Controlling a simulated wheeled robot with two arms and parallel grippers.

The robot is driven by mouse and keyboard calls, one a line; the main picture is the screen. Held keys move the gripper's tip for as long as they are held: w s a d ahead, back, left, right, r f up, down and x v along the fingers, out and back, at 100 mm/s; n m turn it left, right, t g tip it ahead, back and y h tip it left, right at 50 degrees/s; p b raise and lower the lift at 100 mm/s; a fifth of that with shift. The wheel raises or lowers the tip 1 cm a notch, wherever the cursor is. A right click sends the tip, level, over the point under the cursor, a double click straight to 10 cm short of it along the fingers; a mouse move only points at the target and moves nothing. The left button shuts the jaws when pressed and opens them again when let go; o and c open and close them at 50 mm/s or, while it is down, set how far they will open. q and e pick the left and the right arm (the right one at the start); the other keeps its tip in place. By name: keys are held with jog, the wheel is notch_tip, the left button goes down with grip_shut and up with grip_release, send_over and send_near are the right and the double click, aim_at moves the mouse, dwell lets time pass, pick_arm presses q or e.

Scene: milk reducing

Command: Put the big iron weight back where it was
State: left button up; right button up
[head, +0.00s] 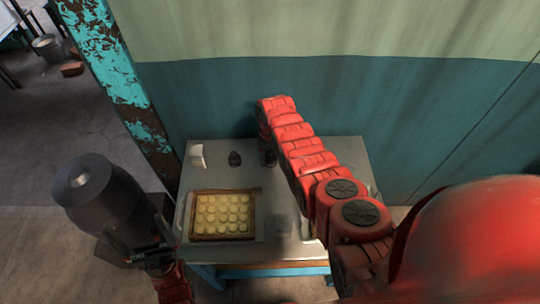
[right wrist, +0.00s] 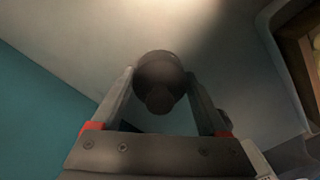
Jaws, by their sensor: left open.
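A dark round iron weight with a knob (right wrist: 160,82) is between the two fingertips of my right gripper (right wrist: 160,84) in the right wrist view. Both fingers appear to touch its sides, with the knob facing the camera. In the head view my right gripper (head: 267,156) is at the back middle of the table, mostly hidden by my red arm.
The grey metal table (head: 180,232) stands against a green wall. A wooden tray (head: 223,237) of round yellowish pieces lies at its front left. A small white object (head: 197,156) stands at the back left corner. My right arm crosses above the table's right half.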

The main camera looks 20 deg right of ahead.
aim_at(270, 150)
jog(key=o, duration=0.3)
jog(key=shift+o, duration=0.2)
jog(key=shift+r, duration=0.8)
notch_tip(270, 150, up, 7)
jog(key=shift+r+b, duration=0.15)
jog(key=shift+b, duration=0.85)
notch_tip(270, 150, up, 2)
jog(key=shift+r+p, duration=0.1)
jog(key=shift+p, duration=0.5)
jog(key=shift+r, duration=0.65)
jog(key=shift+s, duration=0.1)
jog(key=shift+f, duration=0.1)
